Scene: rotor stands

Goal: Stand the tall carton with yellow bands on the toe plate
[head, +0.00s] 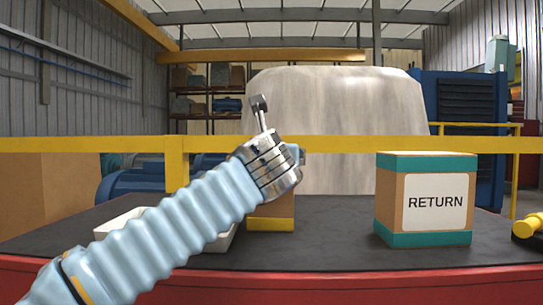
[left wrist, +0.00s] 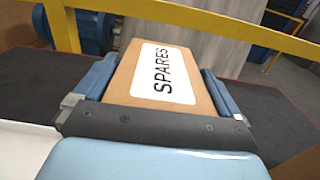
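The tall carton with yellow bands (head: 270,224) stands on the dark table top, mostly hidden behind my left arm in the head view; brown board and a lower yellow band show. In the left wrist view a brown carton face with a white SPARES label (left wrist: 163,75) fills the space between the fingers; no yellow band shows there. My left gripper (head: 275,165) has one blue finger on each side of the carton, with no clear gap at either side; the fingers also show in the left wrist view (left wrist: 160,90). I cannot make out the toe plate. My right gripper is out of view.
A teal-banded RETURN carton (head: 425,200) stands right of centre. A white tray (head: 118,222) lies at the left, partly behind my arm. A yellow cylindrical part (head: 528,225) sits at the right edge. A yellow rail (head: 345,143) runs behind the table. Dark table between the cartons is clear.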

